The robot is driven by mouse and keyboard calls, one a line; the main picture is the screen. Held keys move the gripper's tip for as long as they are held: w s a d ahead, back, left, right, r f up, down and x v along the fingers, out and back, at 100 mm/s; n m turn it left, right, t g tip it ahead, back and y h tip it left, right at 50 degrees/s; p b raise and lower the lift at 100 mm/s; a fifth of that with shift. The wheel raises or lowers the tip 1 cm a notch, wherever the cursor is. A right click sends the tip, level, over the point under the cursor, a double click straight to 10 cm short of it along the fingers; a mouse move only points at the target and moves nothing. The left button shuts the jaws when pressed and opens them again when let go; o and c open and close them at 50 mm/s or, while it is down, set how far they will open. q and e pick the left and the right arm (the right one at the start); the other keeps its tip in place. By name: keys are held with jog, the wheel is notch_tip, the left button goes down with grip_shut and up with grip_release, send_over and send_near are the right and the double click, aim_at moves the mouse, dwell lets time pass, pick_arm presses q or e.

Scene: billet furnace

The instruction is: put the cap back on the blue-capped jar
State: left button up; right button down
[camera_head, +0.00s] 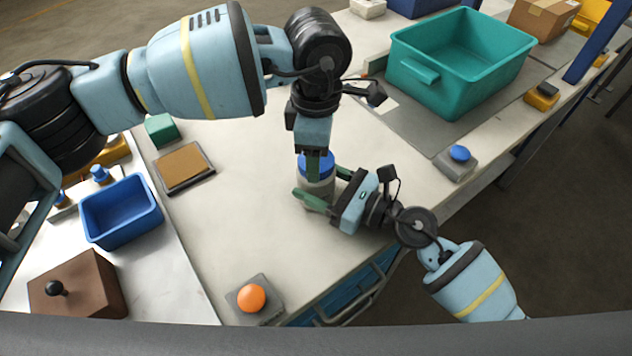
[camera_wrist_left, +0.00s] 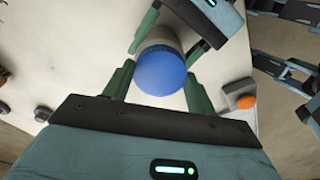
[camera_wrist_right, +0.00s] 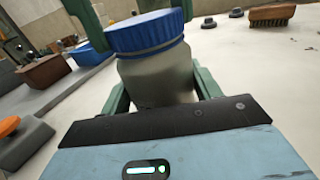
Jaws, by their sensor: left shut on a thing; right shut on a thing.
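The jar (camera_head: 319,187) stands on the pale bench near its front edge, pale and translucent, with the blue cap (camera_head: 303,160) on top. My right gripper (camera_head: 319,184) is shut on the jar's body from the right. My left gripper (camera_head: 315,165) comes down from above and is shut on the cap, one finger on each side. In the right wrist view the cap (camera_wrist_right: 148,34) sits over the mouth of the jar (camera_wrist_right: 158,76); I cannot tell whether it is screwed down. The left wrist view shows the cap (camera_wrist_left: 161,72) from above, between the fingers.
A teal bin (camera_head: 452,95) stands at the back right. A blue bin (camera_head: 120,222) and a brown box with a black knob (camera_head: 90,283) stand at left. An orange button (camera_head: 251,298) is at the front, a blue button (camera_head: 460,153) at right.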

pick_arm(q)
jog(key=shift+m, duration=1)
jog(key=o, duration=1.2)
jog(key=shift+c, duration=0.2)
notch_tip(320, 180, up, 12)
pick_arm(e)
jog(key=shift+c, duration=1.3)
grip_release()
